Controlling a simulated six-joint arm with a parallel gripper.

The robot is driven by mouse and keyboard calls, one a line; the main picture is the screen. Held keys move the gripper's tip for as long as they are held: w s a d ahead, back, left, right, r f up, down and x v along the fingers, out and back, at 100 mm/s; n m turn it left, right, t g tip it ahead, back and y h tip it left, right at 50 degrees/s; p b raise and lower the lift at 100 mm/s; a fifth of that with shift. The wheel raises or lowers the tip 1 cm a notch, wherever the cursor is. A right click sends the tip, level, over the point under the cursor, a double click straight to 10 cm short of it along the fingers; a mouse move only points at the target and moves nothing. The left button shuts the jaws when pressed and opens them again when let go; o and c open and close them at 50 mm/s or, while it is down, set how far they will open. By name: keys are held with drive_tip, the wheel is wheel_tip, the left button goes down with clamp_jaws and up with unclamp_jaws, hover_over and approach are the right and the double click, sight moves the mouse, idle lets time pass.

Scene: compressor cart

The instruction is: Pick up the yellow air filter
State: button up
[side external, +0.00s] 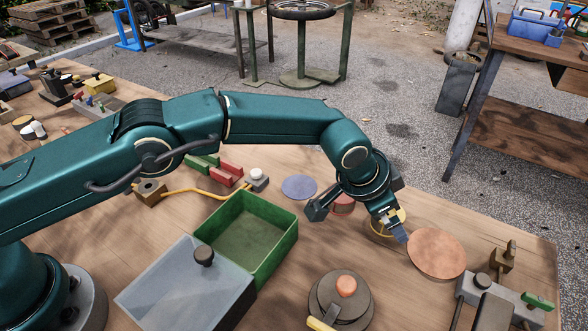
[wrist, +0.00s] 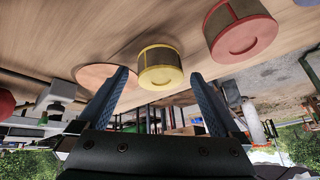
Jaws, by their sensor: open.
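The yellow air filter (side external: 377,229) is a short round cylinder with yellow rims and a dark band. It stands on the wooden bench in the side external view, partly hidden by my gripper (side external: 395,226). In the wrist view, the yellow air filter (wrist: 161,72) shows beyond and between the two blue fingers of my gripper (wrist: 158,76). The fingers are spread apart with nothing held. I cannot tell whether a finger touches the filter.
A red filter (side external: 343,206) stands close to the yellow one, also in the wrist view (wrist: 240,38). A copper disc (side external: 437,254) lies to the right, a blue disc (side external: 299,187) to the left. A green open box (side external: 278,258) and a round dark part with orange knob (side external: 341,297) are nearby.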

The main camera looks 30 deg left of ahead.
drive_tip(key=c, duration=1.3)
drive_tip(key=shift+r, duration=0.1)
